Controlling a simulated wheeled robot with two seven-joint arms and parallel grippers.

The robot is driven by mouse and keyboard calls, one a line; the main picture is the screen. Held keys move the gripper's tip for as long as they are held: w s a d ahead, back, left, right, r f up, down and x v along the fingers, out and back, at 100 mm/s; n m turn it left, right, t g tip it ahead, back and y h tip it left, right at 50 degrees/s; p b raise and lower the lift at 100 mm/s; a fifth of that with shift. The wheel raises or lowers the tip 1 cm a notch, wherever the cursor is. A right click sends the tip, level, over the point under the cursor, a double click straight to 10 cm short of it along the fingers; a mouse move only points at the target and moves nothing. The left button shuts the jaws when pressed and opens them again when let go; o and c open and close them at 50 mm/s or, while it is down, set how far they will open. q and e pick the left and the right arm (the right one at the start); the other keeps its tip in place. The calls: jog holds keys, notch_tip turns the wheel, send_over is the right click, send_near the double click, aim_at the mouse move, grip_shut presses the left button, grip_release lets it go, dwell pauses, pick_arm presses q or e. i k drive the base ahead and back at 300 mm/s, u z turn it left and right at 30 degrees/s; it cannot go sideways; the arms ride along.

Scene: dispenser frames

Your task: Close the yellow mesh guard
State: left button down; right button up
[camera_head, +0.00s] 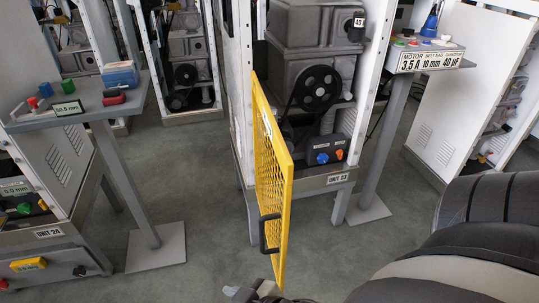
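The yellow mesh guard (273,165) is hinged near the left post of the frame labelled UNIT 23 (338,179). It stands swung open, pointing out toward me and seen nearly edge-on. Its black handle (263,234) is on the near end, low down. My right arm (455,250) comes in from the lower right. A small grey tip, apparently of my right gripper (248,292), shows at the bottom edge near the guard's lower near corner. Most of that gripper is cut off, so its opening and any contact cannot be told. My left gripper is not in view.
Inside the unit are a black pulley (317,90) and a dark control box (329,151) with blue and orange knobs. A pedestal table (80,105) stands left, a sign stand (384,140) right. Grey floor (205,225) is free left of the guard.

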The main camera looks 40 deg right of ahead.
aim_at(284, 157)
jog(key=k, duration=0.35)
jog(key=z, duration=1.5)
jog(key=i, duration=0.5)
jog(key=u, duration=0.05)
